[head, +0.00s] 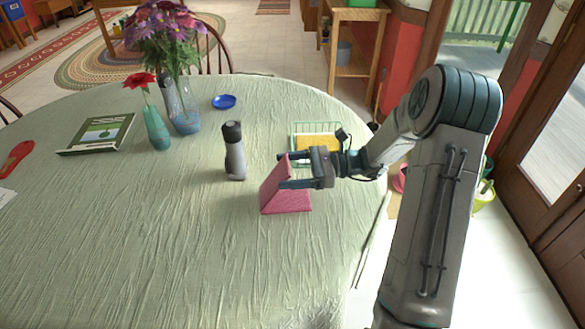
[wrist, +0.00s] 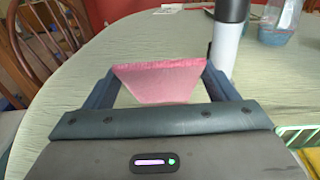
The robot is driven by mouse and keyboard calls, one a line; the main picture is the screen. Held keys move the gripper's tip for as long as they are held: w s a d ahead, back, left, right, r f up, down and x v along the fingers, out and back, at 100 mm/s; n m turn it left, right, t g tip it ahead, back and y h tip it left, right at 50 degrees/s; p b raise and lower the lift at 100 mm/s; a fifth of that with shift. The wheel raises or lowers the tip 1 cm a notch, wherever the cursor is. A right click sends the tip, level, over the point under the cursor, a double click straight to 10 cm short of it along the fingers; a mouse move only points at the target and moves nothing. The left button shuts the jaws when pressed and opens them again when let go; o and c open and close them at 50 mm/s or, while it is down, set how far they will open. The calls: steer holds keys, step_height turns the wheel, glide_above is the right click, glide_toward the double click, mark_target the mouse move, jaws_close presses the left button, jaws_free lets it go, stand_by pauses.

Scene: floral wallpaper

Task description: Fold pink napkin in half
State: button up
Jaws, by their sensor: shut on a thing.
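The pink napkin (head: 286,197) is on the table near its right side. One part lies flat on the cloth and another part is lifted into a slanted peak. My gripper (head: 284,170) is shut on the raised part of the napkin, above the table. In the wrist view the napkin (wrist: 160,80) spans between the two fingers of my gripper (wrist: 160,85), with its upper edge roughly level. The part of the napkin below the gripper is hidden in the wrist view.
A grey bottle (head: 234,155) stands just left of the napkin. A green wire basket (head: 300,130) with something yellow is behind my gripper. Flower vases (head: 183,112), a blue dish (head: 224,101) and a book (head: 97,134) are farther back. The front of the table (head: 150,250) is clear.

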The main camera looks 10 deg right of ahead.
steer(key=o, duration=0.7)
steer(key=shift+c, duration=0.2)
steer(key=shift+d, duration=0.1)
steer(key=d, duration=1.3)
steer(key=shift+s+d+r, duration=0.3)
steer(key=shift+d+r, duration=0.05)
